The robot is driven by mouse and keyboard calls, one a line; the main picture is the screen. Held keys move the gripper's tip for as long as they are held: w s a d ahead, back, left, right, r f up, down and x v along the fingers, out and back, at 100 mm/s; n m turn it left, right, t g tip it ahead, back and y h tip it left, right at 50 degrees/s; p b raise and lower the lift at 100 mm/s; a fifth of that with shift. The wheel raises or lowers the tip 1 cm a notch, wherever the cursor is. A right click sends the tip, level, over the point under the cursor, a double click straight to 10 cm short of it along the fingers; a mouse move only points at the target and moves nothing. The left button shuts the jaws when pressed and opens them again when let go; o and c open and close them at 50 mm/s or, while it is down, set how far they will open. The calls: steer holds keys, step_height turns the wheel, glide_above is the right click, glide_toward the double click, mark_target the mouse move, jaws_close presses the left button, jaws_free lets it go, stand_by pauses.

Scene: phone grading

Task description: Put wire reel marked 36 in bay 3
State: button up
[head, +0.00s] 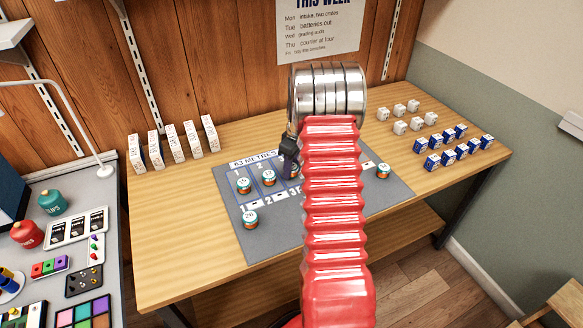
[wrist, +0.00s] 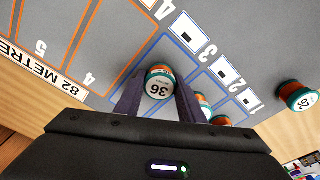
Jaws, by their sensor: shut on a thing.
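The wire reel marked 36 (wrist: 158,88) is a small orange and teal reel with a white top. My gripper (wrist: 157,95) is shut on it, one dark finger on each side. In the wrist view the reel appears over the blue-outlined bay 3, in line with the printed 3 (wrist: 207,50); I cannot tell whether it touches the mat. In the head view my gripper (head: 288,158) is partly hidden by my red arm, which also covers most of bay 3.
Reels stand in bay 1 (head: 243,186) and bay 2 (head: 268,177), close to my right finger in the wrist view. Another reel (head: 383,171) is at the right. White and blue boxes (head: 448,135) stand further right.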

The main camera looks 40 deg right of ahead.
steer(key=shift+f, duration=0.1)
steer(key=o, duration=1)
steer(key=r, duration=0.4)
steer(key=s+r, duration=0.1)
steer(key=r, duration=0.7)
steer(key=shift+s+d+r, duration=0.1)
steer(key=shift+s+d, duration=0.1)
